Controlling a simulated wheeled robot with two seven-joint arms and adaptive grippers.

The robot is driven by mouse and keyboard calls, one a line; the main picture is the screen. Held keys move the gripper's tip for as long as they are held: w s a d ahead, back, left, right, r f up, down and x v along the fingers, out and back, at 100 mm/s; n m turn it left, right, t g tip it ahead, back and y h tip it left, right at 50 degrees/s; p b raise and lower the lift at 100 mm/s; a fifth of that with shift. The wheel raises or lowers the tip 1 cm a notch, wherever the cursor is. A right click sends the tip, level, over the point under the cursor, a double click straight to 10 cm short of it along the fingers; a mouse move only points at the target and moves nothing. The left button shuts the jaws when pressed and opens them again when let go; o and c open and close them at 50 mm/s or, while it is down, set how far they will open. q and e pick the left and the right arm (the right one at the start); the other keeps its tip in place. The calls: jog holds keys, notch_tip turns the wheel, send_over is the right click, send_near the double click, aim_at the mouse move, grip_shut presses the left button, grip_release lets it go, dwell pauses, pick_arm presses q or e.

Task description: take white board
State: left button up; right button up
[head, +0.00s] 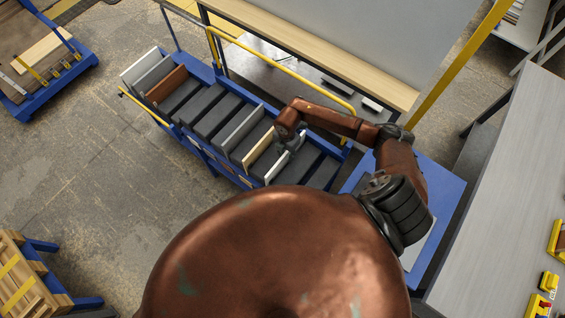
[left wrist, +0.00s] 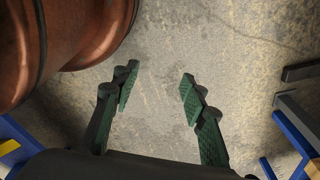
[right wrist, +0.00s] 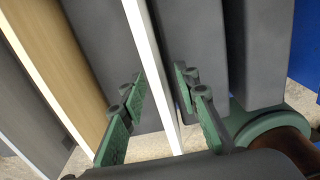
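A white board (head: 277,168) stands on edge in the blue rack cart, toward its right end, beside a beige board (head: 261,149). In the right wrist view the white board (right wrist: 156,75) shows as a thin edge running between my fingers. My right gripper (right wrist: 160,88) is open around this board, with a finger on each side and visible gaps. In the head view my right gripper (head: 290,142) is over the rack, partly hiding the board. Another white board (head: 140,67) stands at the rack's far left end. My left gripper (left wrist: 154,95) is open and empty above bare floor.
The blue cart (head: 217,170) also holds a brown board (head: 166,85) and several grey ones between dark dividers. A yellow rail (head: 290,68) runs along its back. A grey table (head: 510,185) stands at the right.

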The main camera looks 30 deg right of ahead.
aim_at(286, 158)
jog(key=shift+f, duration=1.6)
grip_shut()
